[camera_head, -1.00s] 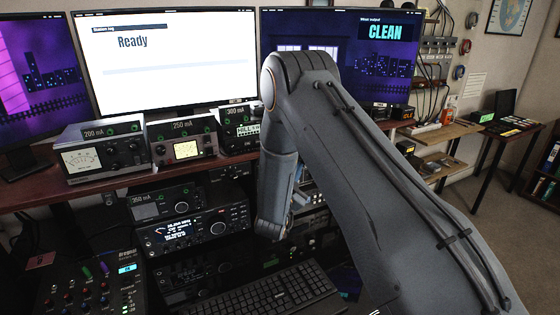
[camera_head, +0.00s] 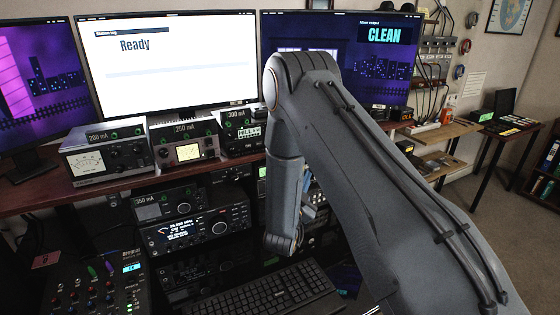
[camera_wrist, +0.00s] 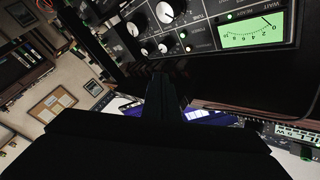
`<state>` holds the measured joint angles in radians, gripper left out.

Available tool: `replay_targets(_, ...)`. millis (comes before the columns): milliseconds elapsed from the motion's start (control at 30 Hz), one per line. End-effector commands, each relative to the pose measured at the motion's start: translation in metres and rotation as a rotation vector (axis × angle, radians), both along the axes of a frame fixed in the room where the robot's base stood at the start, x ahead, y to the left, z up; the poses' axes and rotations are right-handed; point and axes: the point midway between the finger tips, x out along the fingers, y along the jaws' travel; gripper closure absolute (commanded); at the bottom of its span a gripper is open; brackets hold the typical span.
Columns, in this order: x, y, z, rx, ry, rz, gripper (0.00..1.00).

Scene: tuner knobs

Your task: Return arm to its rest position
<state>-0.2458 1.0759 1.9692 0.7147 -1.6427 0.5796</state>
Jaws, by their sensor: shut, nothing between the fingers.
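My grey arm (camera_head: 365,160) reaches from the lower right over the desk, its forearm (camera_head: 288,190) hanging down in front of the radio rack. My gripper is hidden behind the arm in the head view. In the wrist view its dark fingers (camera_wrist: 165,98) are together and empty, pointing up the picture below a black tuner panel. That panel carries a green-lit meter (camera_wrist: 245,30) and several white-marked knobs (camera_wrist: 165,12). The fingers look apart from the knobs, though the depth is hard to judge.
Tuner boxes (camera_head: 105,158) stand on the reddish shelf (camera_head: 40,197) below the monitors (camera_head: 170,65). A keyboard (camera_head: 275,292) lies beneath the forearm, and a mixer (camera_head: 95,290) sits lower left. Open floor (camera_head: 500,190) shows at the right.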

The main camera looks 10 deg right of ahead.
Motion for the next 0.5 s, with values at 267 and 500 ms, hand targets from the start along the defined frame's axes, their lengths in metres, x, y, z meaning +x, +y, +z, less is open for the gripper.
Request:
replay_targets(267,0.014,0.000,0.002,0.040,0.155,0.055,1.00)
replay_targets(500,0.001,0.013,-0.004,0.067,0.534,0.228,1.00)
